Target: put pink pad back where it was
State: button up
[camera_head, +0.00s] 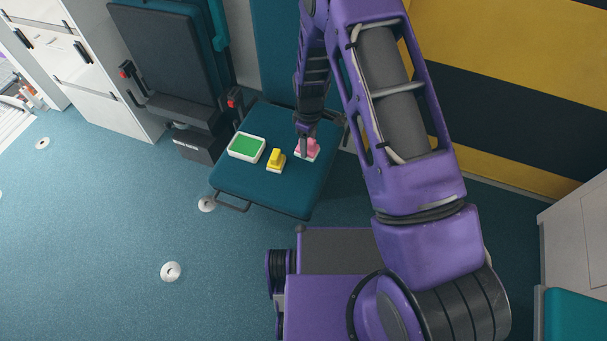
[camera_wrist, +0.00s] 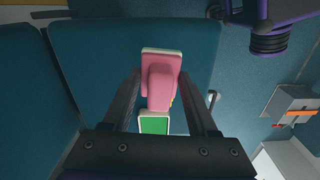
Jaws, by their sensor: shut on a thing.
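The pink pad (camera_head: 313,148) has a white base and a raised pink grip. It shows over the right part of the teal seat (camera_head: 285,193), and the wrist view shows it large (camera_wrist: 161,58) between the fingers. My gripper (camera_head: 304,141) points down at it and is shut on its raised grip; its fingers flank the pad in the wrist view (camera_wrist: 160,84). I cannot tell whether the pad's base touches the seat. The pad hides part of what is behind it in the wrist view.
A yellow block on a white base (camera_head: 276,161) stands left of the pink pad. A white-rimmed green pad (camera_head: 246,147) lies further left, also visible in the wrist view (camera_wrist: 154,125). The seat's front part is bare. A dark backrest (camera_head: 165,50) rises behind left.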

jog(key=shift+n, duration=0.5)
jog(key=f, duration=0.4)
jog(key=a+f+b, duration=0.1)
jog(key=f, duration=0.2)
jog(key=shift+f, duration=2.25)
jog(key=shift+f+b, duration=0.15)
jog(key=shift+b, duration=0.25)
jog(key=o, duration=1.3)
notch_tip(320, 180, up, 12)
jog(key=shift+r+p, duration=0.2)
jog(key=shift+p, duration=0.85)
